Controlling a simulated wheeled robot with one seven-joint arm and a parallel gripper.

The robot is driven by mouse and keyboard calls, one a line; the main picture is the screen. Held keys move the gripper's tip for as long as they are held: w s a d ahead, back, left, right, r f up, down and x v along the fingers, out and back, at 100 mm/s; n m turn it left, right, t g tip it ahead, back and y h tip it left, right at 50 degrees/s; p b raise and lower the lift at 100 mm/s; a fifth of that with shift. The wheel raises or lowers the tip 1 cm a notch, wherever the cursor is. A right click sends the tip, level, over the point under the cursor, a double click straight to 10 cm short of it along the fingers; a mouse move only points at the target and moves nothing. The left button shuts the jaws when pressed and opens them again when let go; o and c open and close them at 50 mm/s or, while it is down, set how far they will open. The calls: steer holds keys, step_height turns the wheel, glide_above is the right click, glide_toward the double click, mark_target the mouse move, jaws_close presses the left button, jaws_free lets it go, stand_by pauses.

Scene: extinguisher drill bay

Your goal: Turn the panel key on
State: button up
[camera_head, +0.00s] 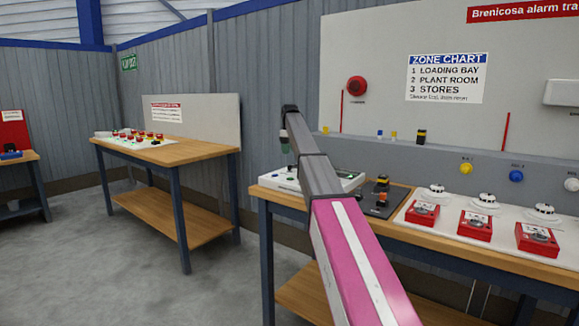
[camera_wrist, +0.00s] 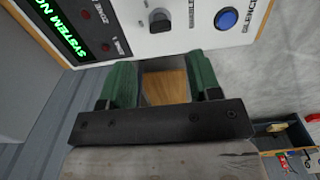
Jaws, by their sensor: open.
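The white control panel (camera_head: 350,181) sits at the left end of the near bench, partly hidden behind my arm. In the wrist view the panel (camera_wrist: 125,38) fills the top, with a green lit display (camera_wrist: 60,30). In the head view my gripper (camera_head: 285,148) hangs above the panel's left part. The key cannot be made out there.
A blue button (camera_wrist: 227,19) is right of the key; small red lamps (camera_wrist: 84,15) are left of it. A dark plate with knobs (camera_head: 382,195) and red call points (camera_head: 475,225) stand right along the bench. Another bench (camera_head: 165,155) is at left, with open floor between.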

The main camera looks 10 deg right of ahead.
mark_target(290, 168)
step_height(290, 168, down, 8)
steer(key=shift+f, duration=0.1)
steer(key=c, duration=0.9)
